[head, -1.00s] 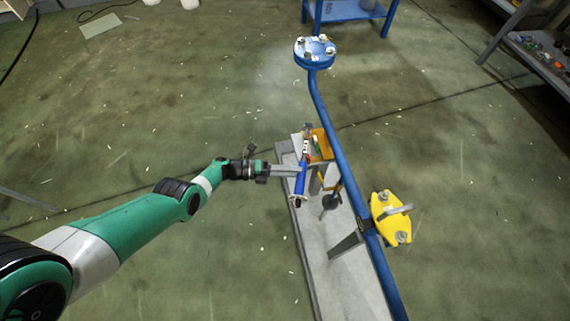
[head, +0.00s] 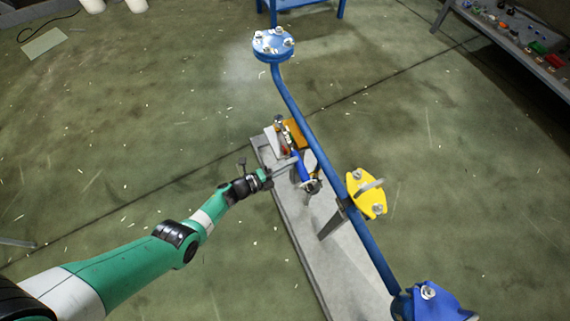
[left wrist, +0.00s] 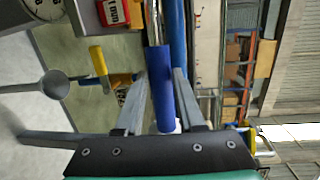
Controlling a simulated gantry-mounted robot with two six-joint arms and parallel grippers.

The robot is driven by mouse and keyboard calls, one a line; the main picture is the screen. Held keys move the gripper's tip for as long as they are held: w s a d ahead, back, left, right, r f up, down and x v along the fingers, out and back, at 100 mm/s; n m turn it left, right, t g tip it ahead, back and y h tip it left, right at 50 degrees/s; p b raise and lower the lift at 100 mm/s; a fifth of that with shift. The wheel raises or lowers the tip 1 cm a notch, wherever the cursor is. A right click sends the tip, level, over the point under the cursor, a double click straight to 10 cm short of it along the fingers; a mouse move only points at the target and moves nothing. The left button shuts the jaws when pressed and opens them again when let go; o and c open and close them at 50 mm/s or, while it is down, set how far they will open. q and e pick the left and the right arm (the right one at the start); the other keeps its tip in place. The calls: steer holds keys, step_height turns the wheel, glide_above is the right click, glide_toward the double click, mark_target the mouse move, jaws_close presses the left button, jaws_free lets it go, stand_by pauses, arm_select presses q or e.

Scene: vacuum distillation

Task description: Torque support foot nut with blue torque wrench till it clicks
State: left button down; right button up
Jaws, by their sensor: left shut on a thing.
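The blue torque wrench (head: 302,168) stretches over the grey base plinth, its handle towards me and its far end at the orange block. Its blue handle (left wrist: 164,90) stands between the two grey fingers in the left wrist view. My left gripper (head: 284,163) is shut on this handle, coming in from the left. The support foot nut cannot be made out at this size; the wrench's far end and the clutter around it cover that spot. My right gripper is in neither view.
A blue pipe (head: 312,140) runs just right of the wrench, with a round bolted flange (head: 273,44) at its far end. A yellow flange (head: 367,193) sits along it. The grey plinth (head: 297,222) lies below. Open floor is on the left.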

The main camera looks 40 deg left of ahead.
arm_select(q)
steer(key=shift+a+r, duration=0.15)
steer(key=shift+s+a+m+g+h+b, duration=0.2)
steer(key=shift+s+a+m+h, duration=0.3)
steer(key=shift+s+h, duration=0.15)
steer(key=shift+s+a+m+g+h+b, duration=0.2)
steer(key=shift+s+a+m+h, duration=0.25)
steer(key=shift+h, duration=0.3)
steer(key=shift+s+a+m+g+h+b, duration=0.7)
steer(key=shift+s+a+m+h+b, duration=0.4)
steer(key=shift+b, duration=0.15)
